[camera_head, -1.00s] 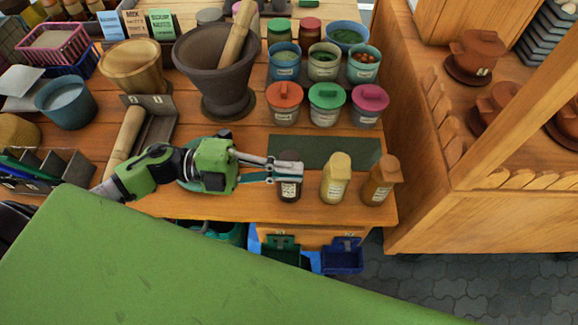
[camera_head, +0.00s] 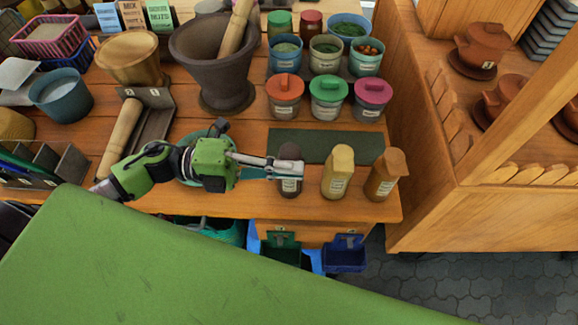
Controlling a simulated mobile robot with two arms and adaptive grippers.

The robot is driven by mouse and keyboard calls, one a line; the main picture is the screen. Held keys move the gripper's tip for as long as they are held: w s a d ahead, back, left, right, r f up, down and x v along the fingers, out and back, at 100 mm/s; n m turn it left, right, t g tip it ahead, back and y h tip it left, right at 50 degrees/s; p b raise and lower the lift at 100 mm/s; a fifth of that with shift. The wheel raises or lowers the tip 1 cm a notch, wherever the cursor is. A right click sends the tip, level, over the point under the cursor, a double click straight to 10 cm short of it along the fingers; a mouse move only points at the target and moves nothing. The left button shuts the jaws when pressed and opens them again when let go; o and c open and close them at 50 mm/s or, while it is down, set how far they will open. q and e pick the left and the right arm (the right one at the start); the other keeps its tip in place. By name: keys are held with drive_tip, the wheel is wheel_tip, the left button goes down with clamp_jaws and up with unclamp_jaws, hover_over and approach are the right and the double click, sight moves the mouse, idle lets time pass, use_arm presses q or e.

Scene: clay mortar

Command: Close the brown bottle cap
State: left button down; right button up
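Three bottles stand in a row at the table's front right. The dark brown bottle (camera_head: 290,186) is on the left, with a dark top (camera_head: 289,151). The yellow bottle (camera_head: 338,172) is in the middle and the orange-brown bottle (camera_head: 385,175) on the right; both look upright with tops on. My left gripper (camera_head: 298,169) reaches in from the left, with its fingers at the dark brown bottle's upper part, just below its top. The fingers hide part of that bottle. I cannot tell whether they press on it. My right gripper is not in view.
A dark green mat (camera_head: 328,146) lies behind the bottles. Lidded jars, orange (camera_head: 285,95), green (camera_head: 328,95) and pink (camera_head: 371,96), stand behind it. A large mortar (camera_head: 213,65) is at the back left. The table's front edge runs close before the bottles.

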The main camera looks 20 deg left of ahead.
use_arm(q)
drive_tip(key=c, duration=2.2)
unclamp_jaws()
drive_tip(key=shift+c, duration=0.2)
drive_tip(key=shift+a, duration=0.15)
drive_tip(key=v, duration=1.2)
